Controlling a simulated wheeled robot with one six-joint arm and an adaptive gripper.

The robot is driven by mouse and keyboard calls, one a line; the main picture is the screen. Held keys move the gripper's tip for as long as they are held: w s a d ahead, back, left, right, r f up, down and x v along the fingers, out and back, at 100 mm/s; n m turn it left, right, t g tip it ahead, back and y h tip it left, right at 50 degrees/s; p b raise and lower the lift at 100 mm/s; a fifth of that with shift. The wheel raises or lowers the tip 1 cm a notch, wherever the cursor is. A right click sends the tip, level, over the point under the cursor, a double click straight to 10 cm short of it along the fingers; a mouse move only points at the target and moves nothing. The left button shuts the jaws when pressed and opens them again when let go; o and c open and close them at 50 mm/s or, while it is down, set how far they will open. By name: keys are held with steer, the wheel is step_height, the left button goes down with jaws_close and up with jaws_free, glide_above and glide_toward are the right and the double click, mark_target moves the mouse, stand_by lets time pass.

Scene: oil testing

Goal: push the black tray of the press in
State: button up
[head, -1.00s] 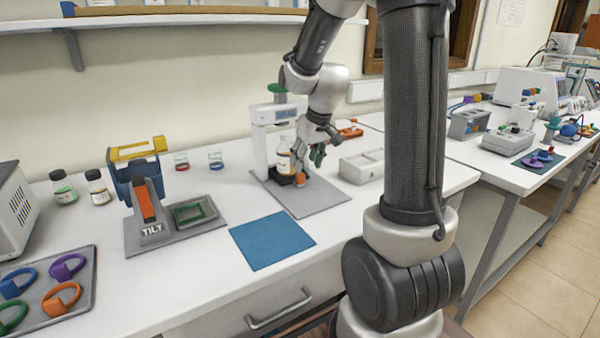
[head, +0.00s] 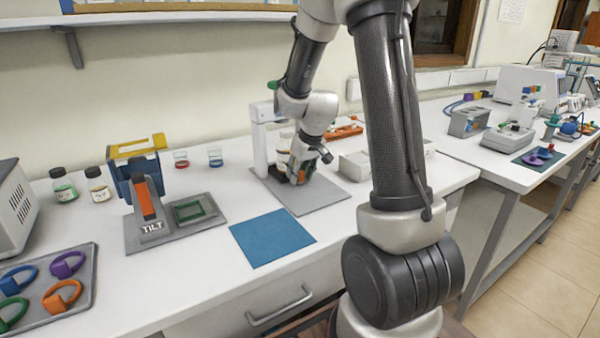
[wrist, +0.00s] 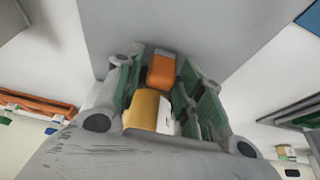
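The press is a white column (head: 260,145) on a grey base plate (head: 325,195), with a small black tray (head: 279,176) low at its front. A bottle (head: 283,154) with an amber body stands at the tray, partly hidden behind my gripper. The tray's orange handle (head: 300,179) shows just below my gripper. My gripper (head: 305,172) is low over the plate, at the handle. In the wrist view the orange handle (wrist: 161,70) lies between my two fingers (wrist: 161,75), with the amber bottle (wrist: 146,108) nearer. I cannot tell whether the fingers press on the handle.
A blue mat (head: 272,238) lies in front of the press. A tilt stand (head: 148,205) with a green-framed tray is to the left. A white box (head: 358,163) stands right of the plate and an orange rack (head: 345,131) behind. The plate's front is clear.

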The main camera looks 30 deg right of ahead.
jaws_close()
steer(key=shift+w, duration=2.05)
steer(key=shift+r, duration=0.1)
steer(key=shift+o, duration=2.1)
jaws_free()
steer(key=v, duration=1.1)
steer(key=shift+r, duration=0.4)
steer(key=shift+s+a, duration=0.1)
